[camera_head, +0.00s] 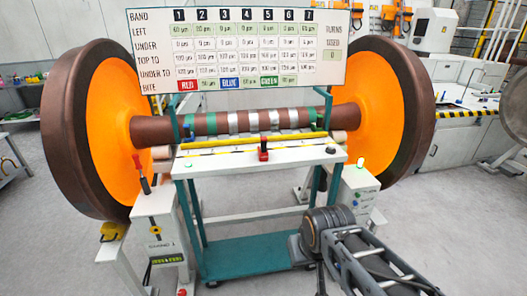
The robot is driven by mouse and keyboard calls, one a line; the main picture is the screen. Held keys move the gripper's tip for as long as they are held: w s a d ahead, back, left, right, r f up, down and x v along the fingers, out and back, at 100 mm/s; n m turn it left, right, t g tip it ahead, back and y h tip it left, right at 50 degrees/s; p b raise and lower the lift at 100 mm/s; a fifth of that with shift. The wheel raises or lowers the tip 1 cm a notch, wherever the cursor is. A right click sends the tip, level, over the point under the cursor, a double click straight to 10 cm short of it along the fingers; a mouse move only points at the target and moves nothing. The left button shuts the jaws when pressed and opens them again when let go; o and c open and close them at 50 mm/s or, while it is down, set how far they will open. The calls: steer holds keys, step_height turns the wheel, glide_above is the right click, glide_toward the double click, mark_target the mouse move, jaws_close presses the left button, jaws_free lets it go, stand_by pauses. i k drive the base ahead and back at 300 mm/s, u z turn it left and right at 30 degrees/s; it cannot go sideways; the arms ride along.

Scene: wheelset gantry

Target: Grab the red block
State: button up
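A small red block (263,149) sits near the middle of a white bench top (215,164), in front of a yellow strip. It looks upright, with a darker red lower part; its exact shape is too small to tell. My arm reaches in from the lower right, in front of and below the bench's right end. No gripper fingers show, so I cannot see whether they are open or shut. The arm is well apart from the red block.
A brown axle (210,123) with two large orange-faced wheels (108,128) stands behind the bench. A red-handled lever (140,172) is on the left white post (160,217). A dark knob (330,150) is right of the block. A sign board (235,50) hangs above.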

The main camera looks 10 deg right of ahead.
mark_target(262, 153)
steer(key=u, duration=0.45)
steer(key=k, duration=0.5)
steer(key=u, duration=1.05)
steer(key=i, duration=1.1)
steer(key=z, duration=0.95)
steer(key=i, duration=0.3)
steer(key=z, duration=0.3)
